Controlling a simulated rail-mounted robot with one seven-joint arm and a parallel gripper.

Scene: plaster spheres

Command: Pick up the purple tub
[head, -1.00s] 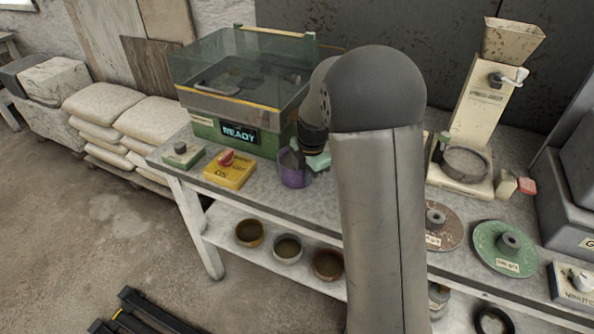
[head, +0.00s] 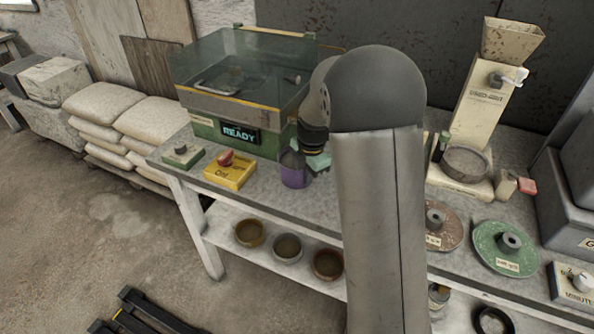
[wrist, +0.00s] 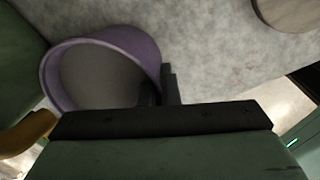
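The purple tub (head: 295,178) stands on the bench in front of the green machine, at its right end. It is round and open at the top, with a grey inside. In the wrist view the tub (wrist: 88,42) fills the left, its mouth toward the camera. My gripper (wrist: 160,90) has one dark finger inside the tub and one outside, close together with the tub's wall between them. It looks shut on that wall. In the head view my gripper (head: 318,163) is at the tub's right side, partly hidden by my arm. Any gap under the tub cannot be made out.
The green machine (head: 205,128) with a glass hood and a READY display stands behind the tub. A yellow switch box (head: 229,175) is close on the left. Bowls (head: 287,248) sit on the lower shelf. Discs (head: 503,249) and a hopper stand (head: 480,110) are to the right.

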